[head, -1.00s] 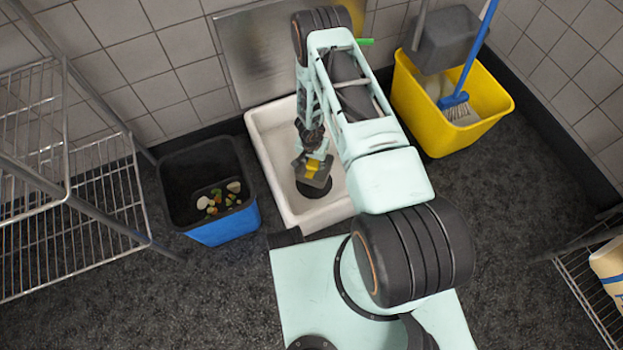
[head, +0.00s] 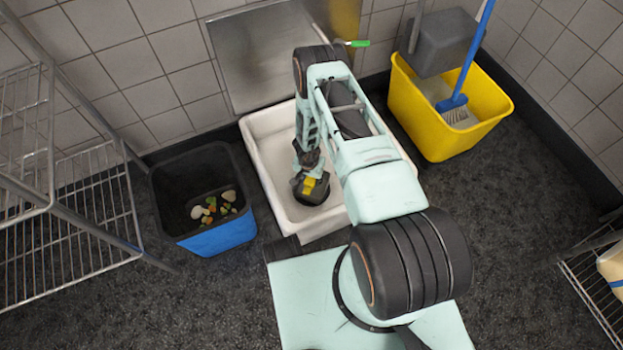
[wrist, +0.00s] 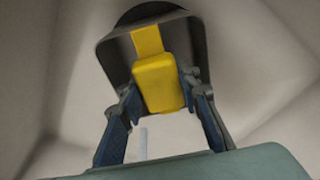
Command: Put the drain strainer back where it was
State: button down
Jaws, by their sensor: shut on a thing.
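The drain strainer is a dark grey piece with a yellow grip, seen in the head view (head: 309,185) and in the wrist view (wrist: 158,84). My gripper (wrist: 162,88) is shut on the yellow grip, one finger on each side; it also shows in the head view (head: 308,176). The strainer is inside the white floor sink (head: 262,160), in front of the dark round drain (wrist: 150,13). Most of the drain is hidden behind it. I cannot tell whether the strainer touches the drain or hangs just above it.
A blue and black bin (head: 220,238) with food scraps stands left of the sink. A yellow mop bucket (head: 440,140) with a blue-handled brush (head: 453,101) stands right. A wire shelf (head: 75,225) is at far left. A steel panel (head: 262,62) stands behind the sink.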

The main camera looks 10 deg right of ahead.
jog(key=c, duration=1.4)
grip_release()
jog(key=shift+c, duration=0.2)
jog(key=shift+r, duration=0.1)
notch_tip(320, 180, up, 12)
jog(key=s+a+p, duration=0.1)
jog(key=p, duration=0.4)
jog(key=shift+s, duration=0.25)
